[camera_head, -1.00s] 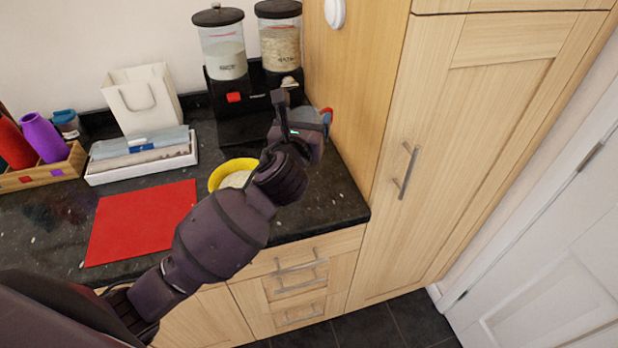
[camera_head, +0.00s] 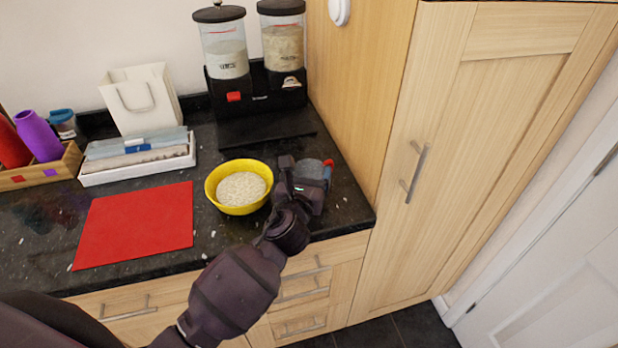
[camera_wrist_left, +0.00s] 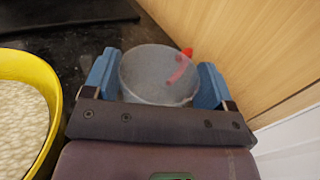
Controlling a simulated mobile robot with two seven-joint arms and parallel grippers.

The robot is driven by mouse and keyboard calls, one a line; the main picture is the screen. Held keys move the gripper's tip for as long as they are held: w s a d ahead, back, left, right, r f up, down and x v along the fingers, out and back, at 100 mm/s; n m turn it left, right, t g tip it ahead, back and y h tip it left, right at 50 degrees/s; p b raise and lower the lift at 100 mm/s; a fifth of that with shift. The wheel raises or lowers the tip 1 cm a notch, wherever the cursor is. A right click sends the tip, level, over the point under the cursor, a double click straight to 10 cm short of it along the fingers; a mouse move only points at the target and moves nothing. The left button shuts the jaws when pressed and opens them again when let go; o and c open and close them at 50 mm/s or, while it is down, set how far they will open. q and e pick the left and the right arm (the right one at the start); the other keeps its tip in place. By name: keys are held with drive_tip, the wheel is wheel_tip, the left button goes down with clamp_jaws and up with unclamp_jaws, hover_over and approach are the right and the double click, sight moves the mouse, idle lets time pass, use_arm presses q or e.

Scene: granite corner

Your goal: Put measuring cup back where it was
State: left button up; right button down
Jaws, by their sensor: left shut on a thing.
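The measuring cup is a clear greyish cup with red on it. In the left wrist view the measuring cup (camera_wrist_left: 155,80) sits between the two blue fingers of my left gripper (camera_wrist_left: 157,78), which is shut on it. In the head view the left gripper (camera_head: 308,178) is low over the counter's right end, right of the yellow bowl. The measuring cup (camera_head: 312,168) is partly hidden there by the gripper. I cannot tell whether its base touches the counter. My right gripper is not in view.
A yellow bowl (camera_head: 214,197) of white grains stands close left of the gripper. The two-container dispenser (camera_head: 263,85) is behind, and the wooden cabinet side (camera_head: 365,100) is close on the right. A red mat (camera_head: 135,225) lies left; a white tray (camera_head: 135,171) is behind it.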

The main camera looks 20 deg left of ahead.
use_arm(q)
drive_tip(key=shift+f, duration=0.4)
drive_tip(key=shift+r, duration=0.1)
drive_tip(key=o, duration=1)
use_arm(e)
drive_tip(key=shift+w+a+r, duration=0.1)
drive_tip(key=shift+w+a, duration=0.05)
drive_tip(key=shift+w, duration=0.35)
use_arm(q)
drive_tip(key=shift+r, duration=0.1)
drive_tip(key=s, duration=1)
drive_tip(key=shift+s+d, duration=0.25)
drive_tip(key=shift+d, duration=0.1)
drive_tip(key=shift+s+d, duration=0.1)
drive_tip(key=shift+s, duration=0.6)
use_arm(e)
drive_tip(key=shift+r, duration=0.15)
